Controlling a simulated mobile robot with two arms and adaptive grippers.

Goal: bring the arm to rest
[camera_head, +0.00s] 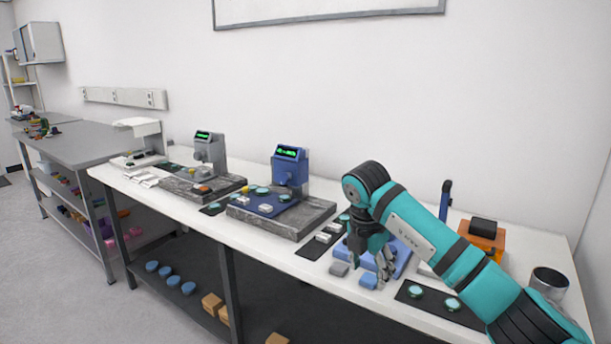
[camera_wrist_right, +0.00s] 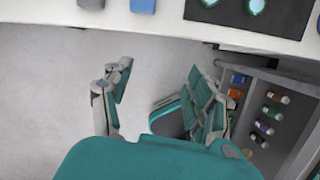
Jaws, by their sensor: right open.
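My right arm (camera_head: 425,235) is teal and comes in from the lower right in the head view. It bends at a dark elbow-like joint and its gripper (camera_head: 380,272) points down at the front part of the white bench (camera_head: 255,252). In the right wrist view the gripper (camera_wrist_right: 158,95) has its two fingers wide apart with nothing between them. Grey floor shows behind the fingers, and the bench's front edge (camera_wrist_right: 150,24) crosses the top of that view. My left gripper is not in view.
A grey block (camera_head: 339,269) and a blue block (camera_head: 368,282) lie near the gripper. A black mat (camera_head: 425,307) with two teal discs is to its right, beside a metal cup (camera_head: 549,280). Two instruments with green displays, the nearer blue (camera_head: 290,172), stand left.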

